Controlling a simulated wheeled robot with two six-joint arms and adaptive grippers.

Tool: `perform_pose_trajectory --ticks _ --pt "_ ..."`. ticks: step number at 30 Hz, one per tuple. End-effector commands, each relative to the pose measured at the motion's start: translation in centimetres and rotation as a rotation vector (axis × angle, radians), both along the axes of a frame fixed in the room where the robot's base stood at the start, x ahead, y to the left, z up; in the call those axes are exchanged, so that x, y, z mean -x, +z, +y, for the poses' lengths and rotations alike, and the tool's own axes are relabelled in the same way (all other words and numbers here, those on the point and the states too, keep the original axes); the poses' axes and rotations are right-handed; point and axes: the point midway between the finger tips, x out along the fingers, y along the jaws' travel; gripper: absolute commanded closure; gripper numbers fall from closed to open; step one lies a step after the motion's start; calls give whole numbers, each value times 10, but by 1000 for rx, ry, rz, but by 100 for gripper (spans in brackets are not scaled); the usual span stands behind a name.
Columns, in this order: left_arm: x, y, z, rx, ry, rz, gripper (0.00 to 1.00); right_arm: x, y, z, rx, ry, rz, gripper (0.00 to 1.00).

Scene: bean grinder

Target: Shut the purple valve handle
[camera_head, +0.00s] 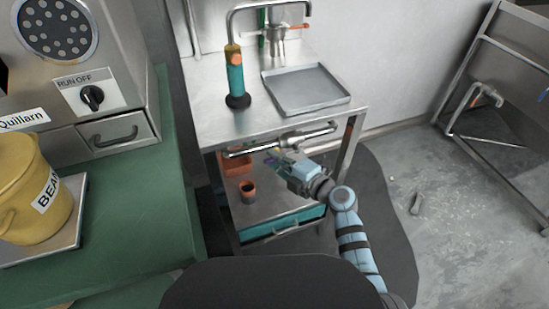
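A horizontal metal pipe (318,133) runs along the front edge of the steel table. A small purple patch (273,161), likely the valve handle, shows just below the pipe, largely hidden by my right gripper. My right gripper (278,163) reaches in from the lower right, with its fingers at or very near this patch. The fingers are too small and overlapped to tell open from shut, or whether they touch the handle. The handle's angle cannot be made out. My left gripper is not in view.
The steel table (200,95) holds a teal tool (236,78) and a grey tray (305,90). Below, an orange bin (237,160) and a dark cup (247,190) sit on a shelf. A green counter (135,220) stands at left. Floor at right is mostly clear.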

Motion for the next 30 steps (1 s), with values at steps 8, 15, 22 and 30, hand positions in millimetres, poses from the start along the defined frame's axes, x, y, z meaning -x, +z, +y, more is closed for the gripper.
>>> perform_pose_trajectory --ticks 8,15,22,30 --pt "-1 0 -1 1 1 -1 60 0 0 1 0 2 0 100" --pt "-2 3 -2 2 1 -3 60 0 2 3 -24 4 9 100" --pt "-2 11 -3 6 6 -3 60 0 10 2 -125 4 43 100" --pt "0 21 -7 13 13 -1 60 -1 23 -2 -316 4 104 100"
